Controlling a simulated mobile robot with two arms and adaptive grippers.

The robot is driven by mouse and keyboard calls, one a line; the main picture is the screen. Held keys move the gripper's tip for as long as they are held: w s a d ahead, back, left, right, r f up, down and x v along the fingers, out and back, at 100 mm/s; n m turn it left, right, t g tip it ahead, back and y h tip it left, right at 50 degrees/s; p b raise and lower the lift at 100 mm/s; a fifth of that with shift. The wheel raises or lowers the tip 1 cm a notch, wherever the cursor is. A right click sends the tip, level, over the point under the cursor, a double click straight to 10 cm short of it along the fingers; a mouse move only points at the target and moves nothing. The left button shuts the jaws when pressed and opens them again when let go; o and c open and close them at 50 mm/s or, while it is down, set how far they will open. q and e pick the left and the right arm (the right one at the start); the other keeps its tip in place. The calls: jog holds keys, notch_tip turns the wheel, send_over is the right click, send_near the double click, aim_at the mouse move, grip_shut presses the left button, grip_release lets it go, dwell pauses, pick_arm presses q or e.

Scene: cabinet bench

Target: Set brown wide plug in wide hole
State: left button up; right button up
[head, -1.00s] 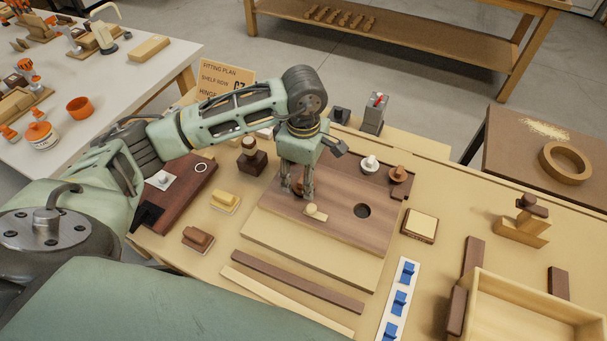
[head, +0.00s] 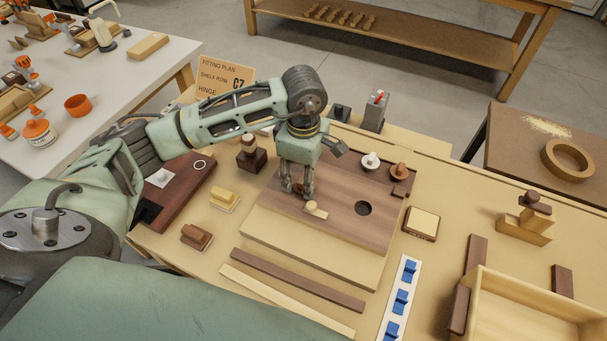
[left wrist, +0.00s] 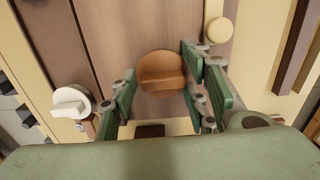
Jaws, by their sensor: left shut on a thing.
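A brown round plug (left wrist: 162,72) with a raised grip ridge is between the fingers of my left gripper (left wrist: 165,98). In the head view my left gripper (head: 298,190) is low over the walnut-coloured board (head: 335,218). I cannot tell whether the plug is above the board, resting on it or inside a hole; its underside is hidden. A pale plug (head: 316,209) stands right beside the fingers and also shows in the left wrist view (left wrist: 221,32). A dark round hole (head: 363,208) is open in the board to their right. My right gripper is not in view.
A white plug (head: 371,161) and another brown knobbed piece (head: 399,171) stand by the board's far right corner. A pale-topped block (head: 421,223) sits right of it. Strips (head: 298,281) lie in front. An open wooden box (head: 535,310) is at the lower right.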

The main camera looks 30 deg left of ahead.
pick_arm(q)
jog(key=shift+f, duration=0.1)
jog(key=o, duration=0.9)
jog(key=shift+o, duration=0.2)
jog(key=o, duration=0.4)
jog(key=shift+r+p, duration=2)
jog(key=shift+r, duration=1.8)
